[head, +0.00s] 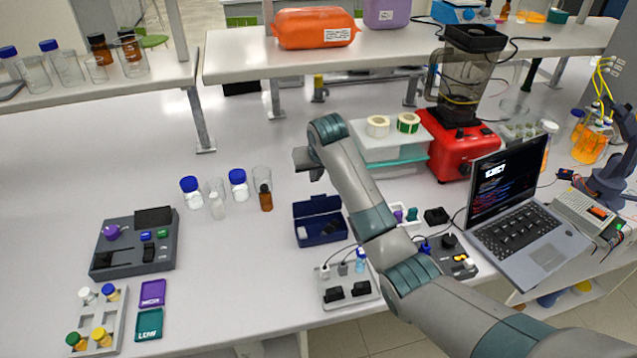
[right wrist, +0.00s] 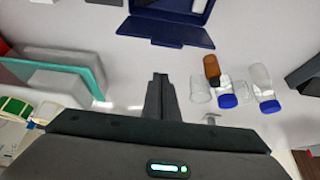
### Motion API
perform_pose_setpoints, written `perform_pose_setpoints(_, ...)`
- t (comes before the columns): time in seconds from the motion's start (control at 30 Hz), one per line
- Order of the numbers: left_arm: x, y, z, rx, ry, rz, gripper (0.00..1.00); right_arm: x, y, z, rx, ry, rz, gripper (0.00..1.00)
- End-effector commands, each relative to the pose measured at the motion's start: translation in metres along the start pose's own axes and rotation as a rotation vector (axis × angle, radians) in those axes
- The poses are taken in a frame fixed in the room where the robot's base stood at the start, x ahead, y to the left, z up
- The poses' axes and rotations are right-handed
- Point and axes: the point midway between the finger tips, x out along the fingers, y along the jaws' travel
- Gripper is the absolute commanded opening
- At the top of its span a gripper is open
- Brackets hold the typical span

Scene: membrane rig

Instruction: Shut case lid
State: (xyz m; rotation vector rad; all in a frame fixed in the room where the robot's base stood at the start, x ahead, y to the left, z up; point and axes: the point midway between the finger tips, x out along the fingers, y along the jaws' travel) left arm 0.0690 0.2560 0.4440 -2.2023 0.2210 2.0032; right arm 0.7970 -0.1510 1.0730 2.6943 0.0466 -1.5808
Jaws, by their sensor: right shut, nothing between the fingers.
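The dark blue case (head: 320,238) stands open on the bench, left of my right forearm, with a white item and a dark item inside. Its lid (head: 317,206) is raised at the far side of the box. In the right wrist view the lid (right wrist: 166,32) is a blue panel near the top, with part of the case beyond it cut by the frame edge. My right gripper (head: 308,164) is beyond and above the lid, apart from it. Its fingers (right wrist: 160,92) are together with nothing between them. My left gripper is not in view.
Bottles and clear cylinders, with a brown vial (head: 266,197), stand left of the case. A power strip (head: 347,290) lies in front. A shelf (head: 400,55) runs behind.

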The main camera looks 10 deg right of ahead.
Motion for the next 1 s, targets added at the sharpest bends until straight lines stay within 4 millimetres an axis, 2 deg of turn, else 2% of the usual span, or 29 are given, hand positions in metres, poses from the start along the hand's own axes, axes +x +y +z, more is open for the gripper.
perform_pose_setpoints(0.07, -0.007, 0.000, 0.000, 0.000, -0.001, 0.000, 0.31, 0.003, 0.000, 0.002, 0.000, -0.002, 0.000, 0.00)
perform_pose_setpoints(0.43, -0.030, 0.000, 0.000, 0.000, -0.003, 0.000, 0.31, -0.008, 0.000, 0.030, 0.000, 0.000, 0.000, 0.00)
perform_pose_setpoints(0.6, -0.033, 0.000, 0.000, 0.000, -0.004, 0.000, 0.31, -0.009, 0.000, 0.037, 0.000, 0.000, 0.001, 0.00)
perform_pose_setpoints(1.0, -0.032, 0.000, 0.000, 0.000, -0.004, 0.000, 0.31, -0.008, 0.000, 0.038, 0.000, 0.001, 0.000, 0.00)
